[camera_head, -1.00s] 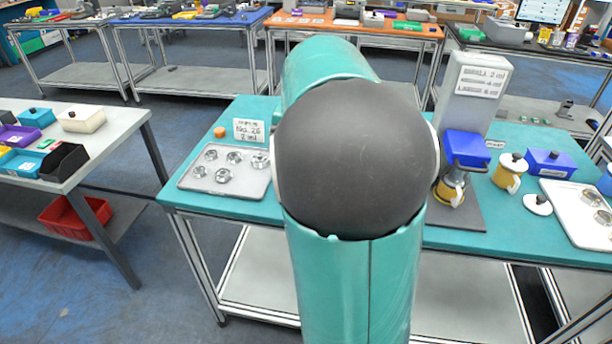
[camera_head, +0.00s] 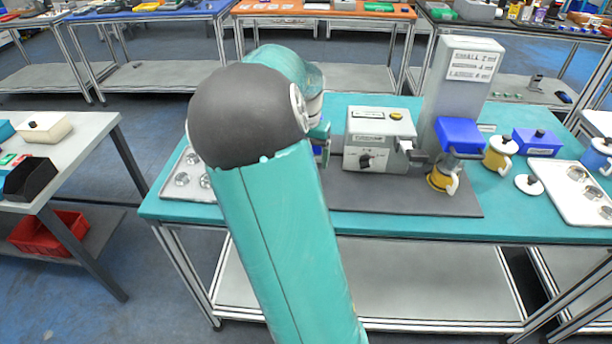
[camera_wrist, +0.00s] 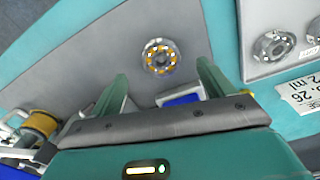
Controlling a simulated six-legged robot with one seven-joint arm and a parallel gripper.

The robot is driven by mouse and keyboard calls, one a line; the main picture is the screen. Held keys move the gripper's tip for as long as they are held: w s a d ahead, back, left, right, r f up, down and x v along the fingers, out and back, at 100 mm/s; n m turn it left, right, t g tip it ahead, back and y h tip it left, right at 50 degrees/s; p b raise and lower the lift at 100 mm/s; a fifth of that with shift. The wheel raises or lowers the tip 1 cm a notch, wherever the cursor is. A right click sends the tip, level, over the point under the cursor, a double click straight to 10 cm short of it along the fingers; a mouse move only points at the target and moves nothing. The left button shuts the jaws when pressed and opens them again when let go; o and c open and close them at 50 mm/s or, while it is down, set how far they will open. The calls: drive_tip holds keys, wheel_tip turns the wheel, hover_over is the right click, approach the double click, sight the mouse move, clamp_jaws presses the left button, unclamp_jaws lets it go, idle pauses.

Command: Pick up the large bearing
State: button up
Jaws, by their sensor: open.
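In the wrist view, a round bearing (camera_wrist: 161,57) with steel rings and orange-yellow rolling parts lies on a grey mat (camera_wrist: 60,75). A second bearing (camera_wrist: 270,46) lies in a light tray (camera_wrist: 290,68) at the right. I cannot tell by size which bearing is the large one. In the head view my arm hides most of my gripper and part of the tray (camera_head: 170,183) with bearings.
A grey machine (camera_head: 380,140) with a knob and a tall labelled column (camera_head: 465,85) stand on the teal table (camera_head: 400,222).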

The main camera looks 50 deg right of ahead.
drive_tip(key=f, duration=0.5)
drive_tip(key=shift+w+d+f, duration=0.1)
drive_tip(key=shift+d+f, duration=0.15)
drive_tip(key=shift+f, duration=0.1)
drive_tip(key=c, duration=1.3)
